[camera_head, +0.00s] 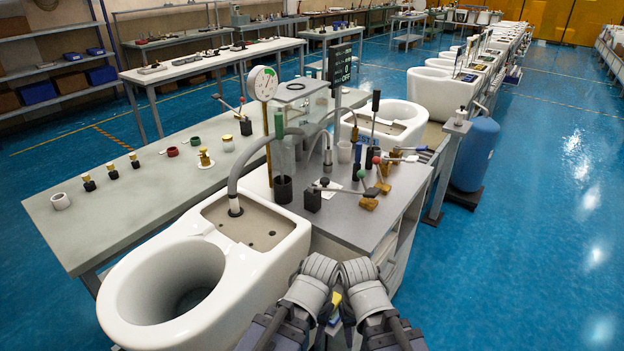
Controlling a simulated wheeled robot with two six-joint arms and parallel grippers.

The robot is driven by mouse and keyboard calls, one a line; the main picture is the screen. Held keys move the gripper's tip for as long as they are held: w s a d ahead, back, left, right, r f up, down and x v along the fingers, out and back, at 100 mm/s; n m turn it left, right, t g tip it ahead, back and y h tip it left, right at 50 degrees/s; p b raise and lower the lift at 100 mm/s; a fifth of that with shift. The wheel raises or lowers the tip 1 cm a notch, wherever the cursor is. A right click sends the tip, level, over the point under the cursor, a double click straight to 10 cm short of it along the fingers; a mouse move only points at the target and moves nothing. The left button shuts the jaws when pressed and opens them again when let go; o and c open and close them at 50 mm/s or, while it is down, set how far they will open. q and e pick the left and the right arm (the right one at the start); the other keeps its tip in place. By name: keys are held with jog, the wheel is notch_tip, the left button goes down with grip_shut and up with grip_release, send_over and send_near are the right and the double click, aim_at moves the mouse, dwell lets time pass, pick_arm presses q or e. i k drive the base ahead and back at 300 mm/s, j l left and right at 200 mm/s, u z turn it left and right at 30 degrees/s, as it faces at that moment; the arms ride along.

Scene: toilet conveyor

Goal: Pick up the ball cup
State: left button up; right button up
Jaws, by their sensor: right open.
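I cannot tell for sure which thing is the ball cup. A small pale cup (344,152) stands upright on the grey workbench (340,228), towards its back. A dark cup (284,190) on the same bench holds an upright green-handled tool (279,128). My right gripper (360,272) is at the bottom centre, in front of the bench and apart from both cups; it is open, and its fingertips are hard to make out. My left gripper (319,270) is close beside it, and its jaws cannot be made out. I see nothing held.
A white toilet bowl (118,300) stands left of my arms. Levers with red and green balls (377,160) and a black-handled tool (327,185) crowd the bench. Small fittings lie on the long table (150,215). A blue tank (474,152) stands right; the floor there is open.

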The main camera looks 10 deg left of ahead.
aim_at(344, 153)
jog(key=z, duration=1.2)
jog(key=i+z, duration=0.15)
jog(key=i, duration=3.35)
jog(key=i+u, duration=0.1)
jog(key=i, duration=1.35)
jog(key=u, duration=3.6)
